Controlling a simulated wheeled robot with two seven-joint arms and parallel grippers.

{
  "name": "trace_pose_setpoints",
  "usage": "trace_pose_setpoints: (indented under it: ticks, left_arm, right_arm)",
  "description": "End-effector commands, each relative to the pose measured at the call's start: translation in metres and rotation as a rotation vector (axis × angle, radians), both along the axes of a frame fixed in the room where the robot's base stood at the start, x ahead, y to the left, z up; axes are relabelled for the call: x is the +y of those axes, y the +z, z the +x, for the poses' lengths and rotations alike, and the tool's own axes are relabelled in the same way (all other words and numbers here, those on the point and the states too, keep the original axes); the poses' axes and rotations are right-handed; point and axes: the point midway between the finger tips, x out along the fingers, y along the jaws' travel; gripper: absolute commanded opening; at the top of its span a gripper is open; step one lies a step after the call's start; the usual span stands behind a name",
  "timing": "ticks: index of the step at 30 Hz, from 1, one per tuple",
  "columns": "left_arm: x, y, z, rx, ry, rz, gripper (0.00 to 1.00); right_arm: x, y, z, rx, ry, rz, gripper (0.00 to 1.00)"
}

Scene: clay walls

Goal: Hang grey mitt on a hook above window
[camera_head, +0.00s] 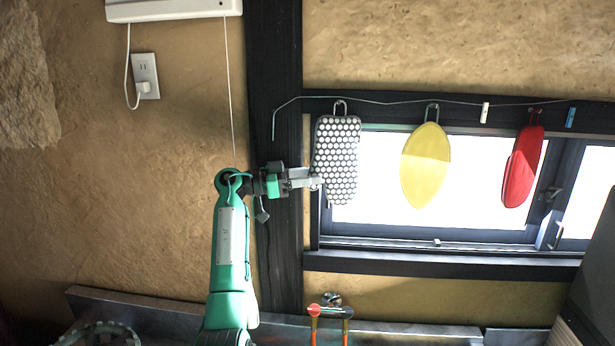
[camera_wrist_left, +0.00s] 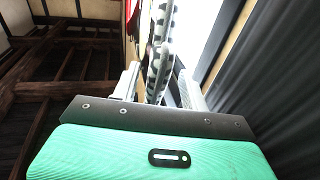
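The grey mitt (camera_head: 337,158), dark grey with white dots, hangs upright at the left end of the window. Its loop (camera_head: 340,106) is at a hook by the wire above the window; I cannot make out the exact seating. My left gripper (camera_head: 316,182) is at the mitt's lower left edge. In the left wrist view the dotted mitt (camera_wrist_left: 161,40) shows edge-on between the two fingers of the gripper (camera_wrist_left: 160,90). The fingers stand apart, with narrow gaps beside the mitt. My right gripper is not in view.
A yellow oval mitt (camera_head: 426,166) and a red mitt (camera_head: 522,168) hang farther right. Clips (camera_head: 485,112) sit on the wire (camera_head: 400,101). A dark post (camera_head: 275,80) stands left of the window.

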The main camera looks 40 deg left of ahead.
Motion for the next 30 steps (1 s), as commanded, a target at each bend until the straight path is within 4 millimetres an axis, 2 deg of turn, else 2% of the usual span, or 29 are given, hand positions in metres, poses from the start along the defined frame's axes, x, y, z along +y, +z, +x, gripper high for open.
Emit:
trace_pose_setpoints:
  ticks: [7,11,21,30]
  left_arm:
    - [0.001,0.000,-0.001,-0.001,0.001,0.000,0.45]
    - [0.009,-0.003,-0.008,-0.001,0.004,0.001,0.45]
    - [0.054,-0.012,-0.056,0.001,0.004,0.003,0.45]
    - [0.088,-0.013,-0.091,0.002,0.002,0.001,0.45]
  right_arm:
    - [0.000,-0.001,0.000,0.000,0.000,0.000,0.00]
    - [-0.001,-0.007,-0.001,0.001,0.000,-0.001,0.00]
    - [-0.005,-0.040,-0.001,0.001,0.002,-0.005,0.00]
    - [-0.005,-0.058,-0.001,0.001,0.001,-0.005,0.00]
